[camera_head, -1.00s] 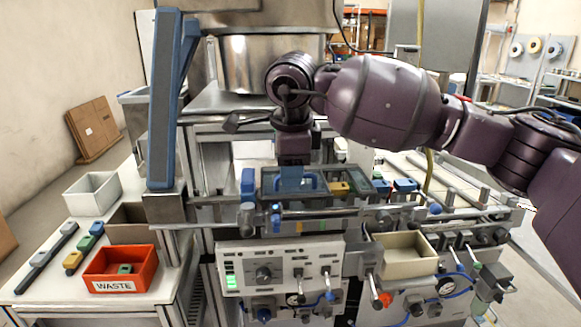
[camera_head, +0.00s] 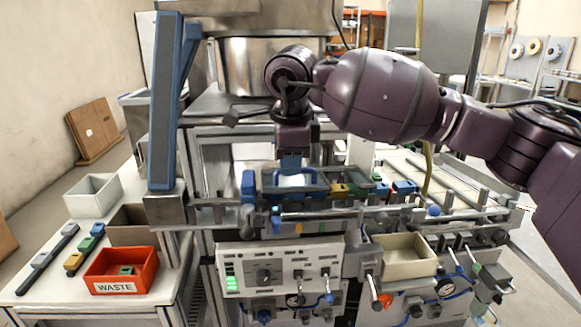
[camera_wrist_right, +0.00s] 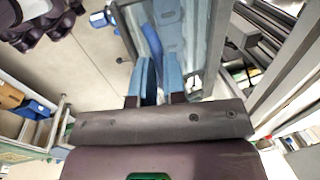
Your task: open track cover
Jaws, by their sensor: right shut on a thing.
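The track cover (camera_head: 322,179) is a grey-framed clear panel over the track in the middle of the head view. In the right wrist view its frame and clear pane (camera_wrist_right: 207,45) extend ahead of my fingers. My right gripper (camera_head: 291,163) reaches down from above to the cover's left part. In the right wrist view its blue fingers (camera_wrist_right: 151,80) are shut on the cover's blue handle (camera_wrist_right: 153,42). Part of the handle is hidden between the fingers. My left gripper is not in view.
Blue, yellow and green blocks (camera_head: 340,190) lie along the track. A control panel (camera_head: 280,268) and a beige bin (camera_head: 405,257) are in front. A red waste bin (camera_head: 121,271) stands on the left table. A blue-grey post (camera_head: 163,100) rises left of the track.

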